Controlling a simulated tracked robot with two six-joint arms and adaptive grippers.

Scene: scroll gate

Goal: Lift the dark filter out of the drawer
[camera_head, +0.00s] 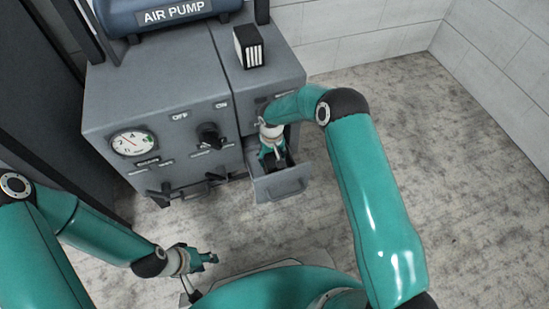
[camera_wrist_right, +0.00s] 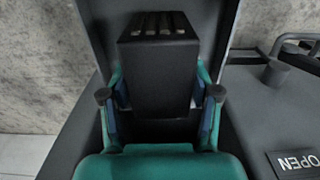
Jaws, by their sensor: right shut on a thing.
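The dark filter (camera_wrist_right: 158,72) is a black block with slots along one end, seen in the right wrist view between my right gripper's fingers. My right gripper (camera_wrist_right: 162,100) is shut on it, one finger on each side. In the head view my right gripper (camera_head: 273,160) points down into the open drawer (camera_head: 283,187) of the grey cabinet, and the filter there is mostly hidden by the gripper. The wrist view shows the filter still within the drawer walls. My left gripper (camera_head: 207,259) hangs low at the left, away from the cabinet; its finger gap is unclear.
The grey cabinet (camera_head: 165,95) carries a gauge (camera_head: 133,142), a black knob (camera_head: 209,136) and a blue air pump (camera_head: 165,15). A second dark filter with white stripes (camera_head: 249,46) stands on its top. The floor to the right is clear.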

